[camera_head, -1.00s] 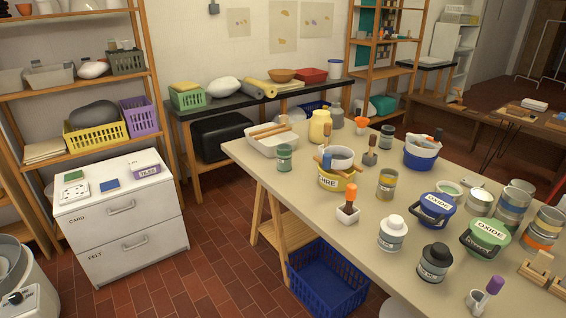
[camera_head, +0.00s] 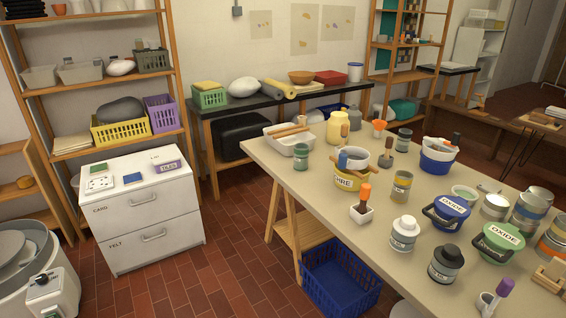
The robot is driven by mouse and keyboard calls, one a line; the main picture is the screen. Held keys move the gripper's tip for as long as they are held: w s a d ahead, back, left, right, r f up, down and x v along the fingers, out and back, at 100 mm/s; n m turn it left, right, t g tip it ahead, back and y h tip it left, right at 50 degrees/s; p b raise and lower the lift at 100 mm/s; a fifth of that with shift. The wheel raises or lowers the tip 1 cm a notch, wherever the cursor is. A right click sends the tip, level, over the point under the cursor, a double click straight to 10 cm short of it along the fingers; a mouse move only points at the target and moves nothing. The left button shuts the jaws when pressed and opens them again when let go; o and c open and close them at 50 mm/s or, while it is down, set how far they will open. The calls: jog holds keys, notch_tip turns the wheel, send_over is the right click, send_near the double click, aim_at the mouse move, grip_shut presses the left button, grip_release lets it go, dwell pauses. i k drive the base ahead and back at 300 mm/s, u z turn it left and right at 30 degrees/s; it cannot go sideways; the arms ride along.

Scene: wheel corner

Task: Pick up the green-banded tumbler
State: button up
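Two small cups on the long beige worktable (camera_head: 325,205) look greenish. One green cup (camera_head: 301,157) stands upright near the table's left end, just in front of the white tray. A grey cup with a dull, dark greenish band (camera_head: 403,140) stands toward the back edge. At this size I cannot tell for sure which is the green-banded tumbler. A similar cup with a yellow band (camera_head: 402,187) stands mid-table. My gripper is not in view.
A white tray (camera_head: 290,148), yellow tub (camera_head: 352,181), blue tub (camera_head: 447,212), green tub (camera_head: 501,244) and several jars crowd the table. A blue crate (camera_head: 340,279) sits under it. A white drawer cabinet (camera_head: 150,222) stands left. Brick floor (camera_head: 235,250) between them is clear.

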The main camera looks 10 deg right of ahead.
aim_at(301, 150)
jog(key=z, duration=0.7)
jog(key=k, duration=0.15)
jog(key=u, duration=2.7)
jog(key=i, duration=1.45)
jog(key=z, duration=0.4)
jog(key=i, duration=0.9)
jog(key=z, duration=0.75)
jog(key=i, duration=0.55)
jog(key=z, duration=0.8)
jog(key=i, duration=0.5)
jog(key=z, duration=0.2)
